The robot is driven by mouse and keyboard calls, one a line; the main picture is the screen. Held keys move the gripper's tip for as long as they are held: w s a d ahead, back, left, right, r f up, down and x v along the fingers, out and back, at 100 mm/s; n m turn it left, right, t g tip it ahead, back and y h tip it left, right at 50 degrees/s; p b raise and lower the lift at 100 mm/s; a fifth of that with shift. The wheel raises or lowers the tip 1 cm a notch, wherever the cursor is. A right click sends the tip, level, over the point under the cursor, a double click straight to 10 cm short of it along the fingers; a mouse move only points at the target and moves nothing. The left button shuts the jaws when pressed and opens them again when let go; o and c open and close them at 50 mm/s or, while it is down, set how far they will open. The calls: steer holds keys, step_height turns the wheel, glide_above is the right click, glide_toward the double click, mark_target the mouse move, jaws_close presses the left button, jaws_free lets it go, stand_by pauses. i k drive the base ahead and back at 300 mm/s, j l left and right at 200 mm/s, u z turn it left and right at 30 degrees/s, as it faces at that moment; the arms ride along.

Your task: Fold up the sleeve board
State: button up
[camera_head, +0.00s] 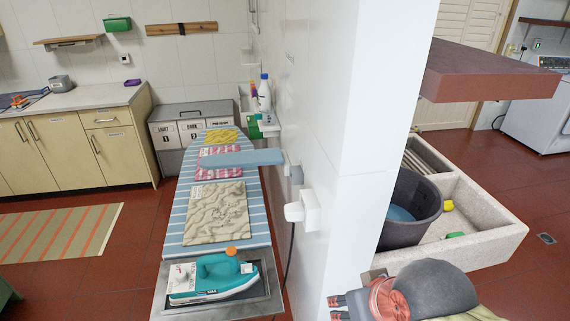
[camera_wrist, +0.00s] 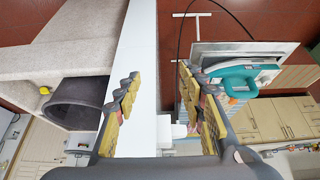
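The sleeve board (camera_head: 240,159) is a narrow blue-grey board in the head view. It sticks out level to the left from a grey mount (camera_head: 294,172) on the white wall, above the striped ironing board (camera_head: 250,222). My gripper (camera_head: 335,306) is low at the bottom of the head view, right of the wall's front edge and well apart from the sleeve board. In the wrist view my gripper (camera_wrist: 157,78) has its two fingers spread with nothing between them. I cannot make out the sleeve board clearly in the wrist view.
A teal iron (camera_head: 213,277) rests on a metal tray at the ironing board's near end. Folded cloths (camera_head: 217,210) lie on the board. A white wall box (camera_head: 302,208) with a hanging cord is below the mount. A stone sink (camera_head: 480,215) with a dark tub (camera_head: 408,205) stands right.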

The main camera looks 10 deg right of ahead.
mark_target(272, 156)
steer(key=j+z, duration=0.15)
steer(key=j, duration=1)
steer(key=i+j+z, duration=0.15)
steer(key=j, duration=0.3)
steer(key=i+j+z, duration=0.15)
steer(key=j, duration=0.35)
steer(key=i+j+z, duration=0.15)
steer(key=j, duration=0.35)
steer(key=i+j+z, duration=0.15)
steer(key=j, duration=0.4)
steer(key=i+j+z, duration=0.15)
steer(key=j, duration=0.4)
steer(key=i+j+z, duration=0.15)
steer(key=j, duration=0.4)
steer(key=i+l, duration=0.2)
steer(key=i, duration=0.15)
steer(key=z, duration=0.05)
